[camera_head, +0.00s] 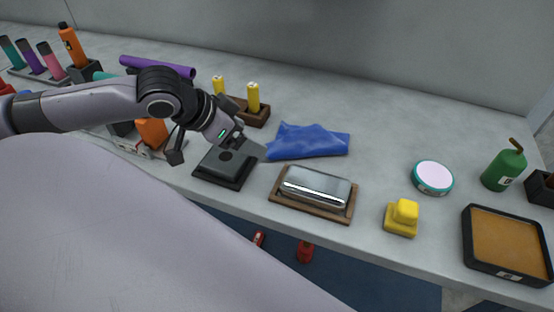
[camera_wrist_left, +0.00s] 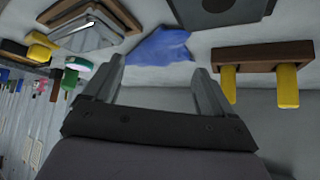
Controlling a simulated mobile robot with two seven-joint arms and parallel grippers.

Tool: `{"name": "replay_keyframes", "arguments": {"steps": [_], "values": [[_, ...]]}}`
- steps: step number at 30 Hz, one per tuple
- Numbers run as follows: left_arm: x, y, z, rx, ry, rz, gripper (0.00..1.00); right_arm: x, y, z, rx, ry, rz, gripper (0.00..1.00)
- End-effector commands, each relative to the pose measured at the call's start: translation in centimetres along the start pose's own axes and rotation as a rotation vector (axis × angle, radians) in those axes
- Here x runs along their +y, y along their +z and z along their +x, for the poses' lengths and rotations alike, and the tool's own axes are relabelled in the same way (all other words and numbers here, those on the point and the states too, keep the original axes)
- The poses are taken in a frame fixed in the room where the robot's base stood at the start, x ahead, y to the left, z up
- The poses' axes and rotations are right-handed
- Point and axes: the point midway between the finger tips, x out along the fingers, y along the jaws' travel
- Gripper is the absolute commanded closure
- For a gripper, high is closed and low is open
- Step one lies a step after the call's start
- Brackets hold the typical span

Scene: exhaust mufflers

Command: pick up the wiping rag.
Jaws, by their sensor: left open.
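The wiping rag, a crumpled blue cloth (camera_head: 308,141), lies on the grey bench right of my left gripper in the head view. My left gripper (camera_head: 218,153) is open and empty, with its fingers spread above the bench near a black square block. In the left wrist view the rag (camera_wrist_left: 160,47) shows beyond the fingertips of my open left gripper (camera_wrist_left: 158,66), roughly between them. The fingers look apart from the rag. My right gripper is in neither view.
A shiny metal muffler (camera_head: 316,186) sits on a wooden tray in front of the rag. The black block (camera_head: 223,166) and a wooden holder with yellow cylinders (camera_head: 253,98) are nearby. A yellow block (camera_head: 403,217) and round tin (camera_head: 432,177) stand right. The bench behind the rag is clear.

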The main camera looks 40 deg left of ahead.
Motion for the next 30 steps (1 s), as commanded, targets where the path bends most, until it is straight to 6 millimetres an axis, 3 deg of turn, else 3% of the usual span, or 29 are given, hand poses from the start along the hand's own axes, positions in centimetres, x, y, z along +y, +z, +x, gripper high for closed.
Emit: {"name": "replay_keyframes", "arguments": {"steps": [1,12,19,24,30], "values": [[0.0,0.3,0.7,0.003,-0.002,0.003,0.15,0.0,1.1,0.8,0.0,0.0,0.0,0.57],[0.1,0.5,1.7,0.001,-0.002,0.004,0.15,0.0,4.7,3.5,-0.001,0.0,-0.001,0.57],[0.1,0.2,3.8,0.002,0.003,-0.001,0.15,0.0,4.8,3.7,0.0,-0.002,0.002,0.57],[0.1,0.4,6.3,0.002,0.002,-0.001,0.15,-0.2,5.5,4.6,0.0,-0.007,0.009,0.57],[0.1,0.1,7.9,-0.002,0.001,-0.001,0.15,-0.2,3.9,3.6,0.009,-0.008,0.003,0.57]]}}
